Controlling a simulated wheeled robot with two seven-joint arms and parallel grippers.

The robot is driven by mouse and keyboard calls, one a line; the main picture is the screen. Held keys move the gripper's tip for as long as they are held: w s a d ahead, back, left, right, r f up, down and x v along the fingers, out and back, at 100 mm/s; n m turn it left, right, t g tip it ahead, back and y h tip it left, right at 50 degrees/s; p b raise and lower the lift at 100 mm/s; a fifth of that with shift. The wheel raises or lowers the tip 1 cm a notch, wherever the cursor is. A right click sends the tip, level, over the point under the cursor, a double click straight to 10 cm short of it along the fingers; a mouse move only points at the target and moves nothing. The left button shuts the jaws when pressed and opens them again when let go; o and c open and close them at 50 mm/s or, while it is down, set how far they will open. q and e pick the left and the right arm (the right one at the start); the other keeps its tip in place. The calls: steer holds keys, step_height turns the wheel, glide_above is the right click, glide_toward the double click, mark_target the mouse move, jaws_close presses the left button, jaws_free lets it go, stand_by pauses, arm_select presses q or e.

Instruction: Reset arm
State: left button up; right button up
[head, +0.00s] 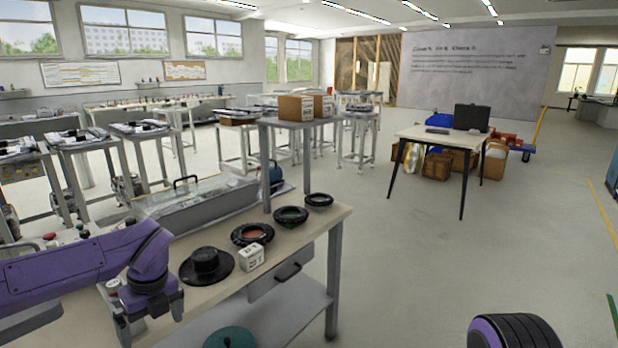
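My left arm, purple and black, reaches in from the left over the near workbench (215,300). Its gripper (150,318) points down at the bench's left front part; its fingers are too small and dark to tell whether they are open or shut. On the bench lie a black hat-shaped piece (206,263), a black ring with an orange-brown centre (252,234), a ring with a green centre (291,215) and a smaller dark ring (319,199). A white marked block (251,257) sits near the front edge. Only a purple and black part of my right arm shows at bottom right; its gripper is out of view.
A clear-lidded grey case (200,200) stands at the bench's back. A teal round thing (230,338) is on the lower shelf. A white table (450,138) with a black case (472,118) stands further right, boxes under it. The floor between is free.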

arm_select(q)
steer(key=s+d+f+m+t+y, duration=0.15)
steer(key=s+f+m, duration=0.25)
steer(key=f+m, duration=0.4)
steer(key=s+f+m+t+y, duration=0.2)
steer(key=s+f+m, duration=0.1)
steer(key=f+m, duration=0.45)
steer(key=s+f+m+t+y, duration=0.15)
steer(key=s+f+m, duration=0.25)
steer(key=f+m, duration=0.45)
steer(key=s+f+m+h, duration=0.1)
steer(key=s+f+m, duration=0.2)
steer(key=s+m, duration=0.5)
steer(key=s+f+m+g+h, duration=0.1)
steer(key=s+f+m, duration=0.3)
steer(key=s+m, duration=0.4)
steer(key=s+h, duration=0.1)
steer(key=s, duration=0.2)
steer(key=shift+s+a+f+g+h, duration=0.15)
steer(key=shift+a+f+g+h, duration=0.1)
steer(key=shift+g+h, duration=0.05)
